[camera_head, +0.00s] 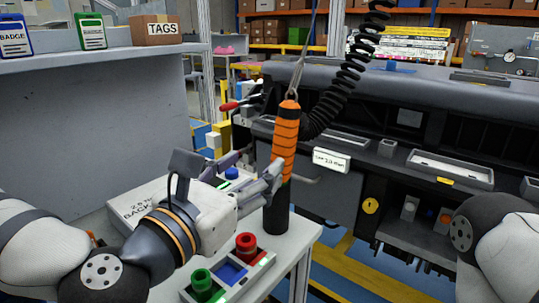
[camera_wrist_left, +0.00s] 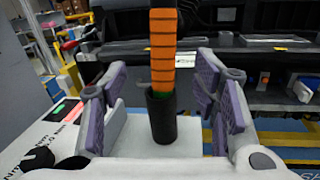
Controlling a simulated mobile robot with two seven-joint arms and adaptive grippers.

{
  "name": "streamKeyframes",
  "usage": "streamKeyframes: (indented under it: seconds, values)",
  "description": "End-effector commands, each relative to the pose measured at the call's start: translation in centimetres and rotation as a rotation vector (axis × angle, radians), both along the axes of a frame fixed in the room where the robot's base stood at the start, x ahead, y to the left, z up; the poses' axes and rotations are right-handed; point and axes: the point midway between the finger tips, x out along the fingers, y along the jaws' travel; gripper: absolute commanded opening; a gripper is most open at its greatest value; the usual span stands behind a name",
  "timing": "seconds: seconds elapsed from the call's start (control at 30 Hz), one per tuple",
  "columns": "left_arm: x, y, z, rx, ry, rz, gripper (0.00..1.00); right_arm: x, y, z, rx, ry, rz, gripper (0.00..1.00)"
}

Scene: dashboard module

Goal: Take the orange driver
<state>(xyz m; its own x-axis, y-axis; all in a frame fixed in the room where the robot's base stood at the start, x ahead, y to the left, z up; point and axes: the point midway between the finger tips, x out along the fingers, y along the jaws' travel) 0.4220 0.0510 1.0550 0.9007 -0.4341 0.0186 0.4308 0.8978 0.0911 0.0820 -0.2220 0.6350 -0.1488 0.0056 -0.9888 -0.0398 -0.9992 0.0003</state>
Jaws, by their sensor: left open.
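The orange driver (camera_head: 286,140) hangs upright from a cable, with black bands around its orange grip and a coiled black cord beside it. Its lower end is in or just behind the top of a black cylindrical holder (camera_head: 276,213) on the white table. My left gripper (camera_head: 272,178) is open at the driver's lower part. In the left wrist view the driver (camera_wrist_left: 162,50) stands between the spread purple finger pads, with no clear contact, above the black holder (camera_wrist_left: 162,115). My right gripper is out of view; only part of my right arm shows at the right edge.
A tray with red (camera_head: 246,246) and green (camera_head: 203,285) knobs lies on the table's front. A white box (camera_head: 140,205) is behind my left arm. The grey dashboard module (camera_head: 420,100) stands to the right. A shelf (camera_head: 110,53) with badges and a TAGS box is upper left.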

Motion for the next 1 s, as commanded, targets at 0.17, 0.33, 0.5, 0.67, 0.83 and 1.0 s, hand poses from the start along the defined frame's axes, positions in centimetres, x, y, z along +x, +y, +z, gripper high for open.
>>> streamKeyframes:
  seconds: [0.17, 0.33, 0.5, 0.67, 0.83, 1.0]
  values:
    - [3.1, -1.2, -3.2, 0.003, 0.043, -0.002, 0.55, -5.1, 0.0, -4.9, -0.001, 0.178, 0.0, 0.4]
    - [4.9, -2.3, -1.6, 0.006, 0.024, -0.001, 0.55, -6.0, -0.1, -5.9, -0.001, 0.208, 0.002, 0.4]
    - [6.7, -3.2, -1.0, 0.007, 0.015, -0.002, 0.55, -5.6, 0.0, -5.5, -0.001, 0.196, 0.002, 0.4]
    - [9.4, -4.5, -1.2, 0.007, 0.015, -0.001, 0.55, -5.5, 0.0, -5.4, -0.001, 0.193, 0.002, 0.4]
    - [10.4, -5.0, -1.2, 0.007, 0.017, -0.003, 0.55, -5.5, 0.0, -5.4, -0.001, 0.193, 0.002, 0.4]
    - [10.3, -5.0, -1.2, 0.007, 0.017, -0.003, 0.46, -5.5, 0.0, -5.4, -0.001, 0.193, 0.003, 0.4]
